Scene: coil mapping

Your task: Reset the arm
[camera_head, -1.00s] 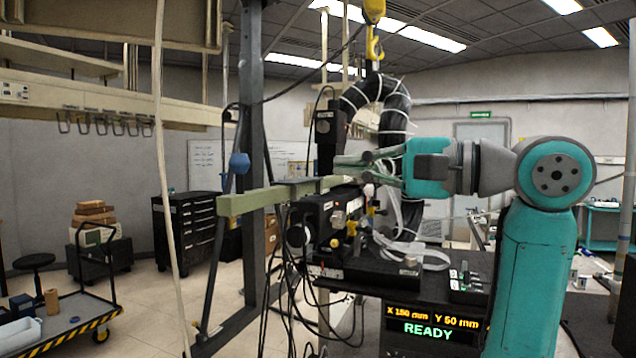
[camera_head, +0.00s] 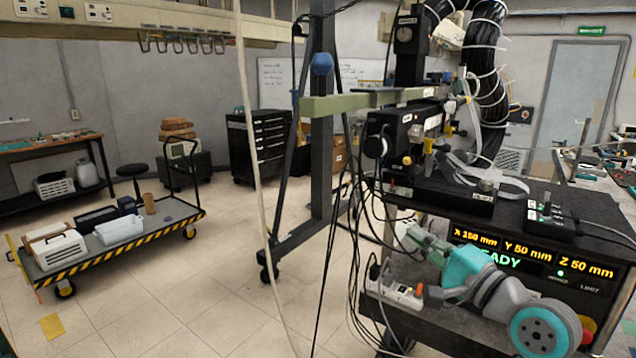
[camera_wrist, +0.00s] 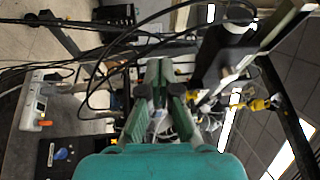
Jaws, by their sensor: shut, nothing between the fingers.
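My teal arm is folded low at the right in the head view, in front of the black display panel (camera_head: 545,257). My gripper (camera_head: 413,236) points left and slightly up, with its grey-green fingers shut and empty. The fingers also show in the wrist view (camera_wrist: 160,80), close together. The gripper covers part of the panel's text. The green bar (camera_head: 350,103) and the black stage device (camera_head: 400,140) are above the gripper, and it appears apart from them.
A white power strip (camera_head: 395,292) and hanging black cables (camera_head: 352,240) are close to the gripper. A dark upright frame post (camera_head: 322,140) stands left of the bench. A striped cart (camera_head: 115,235) is further left, with open floor between.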

